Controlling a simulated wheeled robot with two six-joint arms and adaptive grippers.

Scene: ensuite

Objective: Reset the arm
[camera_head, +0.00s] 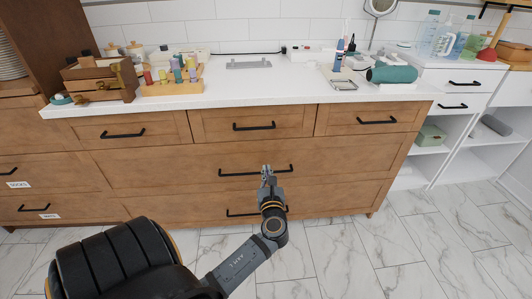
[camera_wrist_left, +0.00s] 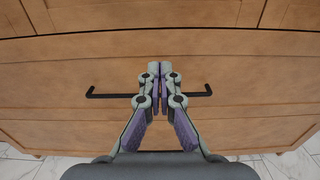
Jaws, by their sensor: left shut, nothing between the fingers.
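My left gripper (camera_head: 267,173) is in front of the wide middle drawer of the wooden cabinet (camera_head: 150,172). Its fingers are shut together with nothing between them, as the left wrist view (camera_wrist_left: 160,72) shows. The black bar handle (camera_head: 235,174) of that drawer runs behind the fingers; its ends show on both sides in the left wrist view (camera_wrist_left: 108,96). I cannot tell whether the fingers touch the handle. The drawer looks closed. My right gripper is not in view.
The white countertop (camera_head: 280,87) holds a wooden box (camera_head: 100,80), a stand of small bottles (camera_head: 172,86), a grey tray (camera_head: 248,64) and a teal rolled item (camera_head: 392,74). White shelving (camera_head: 455,100) stands at the right. Marble floor (camera_head: 335,250) lies clear in front of the cabinet.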

